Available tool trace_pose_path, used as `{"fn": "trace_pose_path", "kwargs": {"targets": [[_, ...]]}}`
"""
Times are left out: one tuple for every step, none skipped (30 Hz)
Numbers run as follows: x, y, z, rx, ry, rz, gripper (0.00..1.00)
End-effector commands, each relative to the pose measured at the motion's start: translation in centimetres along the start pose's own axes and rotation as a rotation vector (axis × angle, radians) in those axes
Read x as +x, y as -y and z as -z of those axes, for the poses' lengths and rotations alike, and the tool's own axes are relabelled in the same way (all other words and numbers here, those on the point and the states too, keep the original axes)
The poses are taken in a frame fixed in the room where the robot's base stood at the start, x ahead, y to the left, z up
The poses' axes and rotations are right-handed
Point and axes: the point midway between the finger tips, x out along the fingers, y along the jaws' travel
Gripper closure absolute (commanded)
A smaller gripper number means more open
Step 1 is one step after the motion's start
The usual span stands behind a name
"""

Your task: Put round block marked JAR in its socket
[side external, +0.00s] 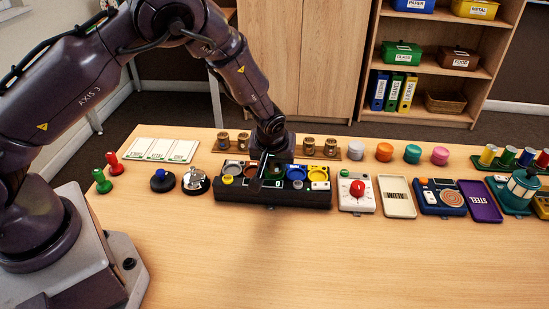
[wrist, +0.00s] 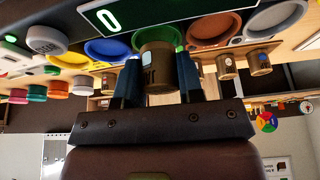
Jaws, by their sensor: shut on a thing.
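My gripper (wrist: 158,80) is shut on a brown round block (wrist: 157,68) with a pale mark on its side, whose lettering I cannot read clearly. In the wrist view, which looks upside down, the block is right at the green-rimmed socket (wrist: 147,34); I cannot tell if its end is inside. Blue, red and grey sockets lie beside it. In the side view my gripper (side external: 270,168) is low over the middle of the black socket board (side external: 272,197). It hides the held block and most of the green socket there.
Several brown blocks (side external: 243,141) stand on a wooden rack (side external: 352,157) close behind the board. A bell (side external: 195,181) is on the left, a red-button box (side external: 357,192) on the right. Coloured round pots (side external: 384,152) stand behind right. The front of the table (side external: 330,260) is clear.

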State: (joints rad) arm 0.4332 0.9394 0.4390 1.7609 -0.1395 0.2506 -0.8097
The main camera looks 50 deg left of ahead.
Motion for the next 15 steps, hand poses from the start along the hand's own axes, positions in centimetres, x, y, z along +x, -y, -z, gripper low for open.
{"fn": "trace_pose_path", "kwargs": {"targets": [[0.12,0.00,-0.04,0.000,0.000,0.000,0.88],[0.18,0.00,-0.06,0.000,0.000,0.000,0.88],[0.25,0.00,-0.09,-0.001,0.000,0.000,0.88],[0.30,0.00,-0.11,-0.001,0.000,0.000,0.88],[0.35,0.00,-0.14,-0.001,0.000,0.000,0.88],[0.42,0.00,-0.16,-0.001,0.000,0.000,0.88],[0.48,0.00,-0.19,-0.001,0.000,0.000,0.88],[0.53,-0.01,-0.21,-0.001,0.000,0.000,0.88],[0.60,-0.01,-0.24,-0.001,0.000,0.000,0.88],[0.66,0.00,-0.27,-0.001,0.000,0.000,0.88],[0.71,-0.01,-0.29,-0.001,0.000,0.000,0.88],[0.79,0.00,-0.33,-0.001,0.001,0.000,0.88],[0.85,0.00,-0.35,-0.001,0.001,0.000,0.88],[0.91,0.00,-0.38,-0.001,0.001,0.000,0.88],[0.99,0.01,-0.42,-0.001,0.001,0.000,0.88]]}}
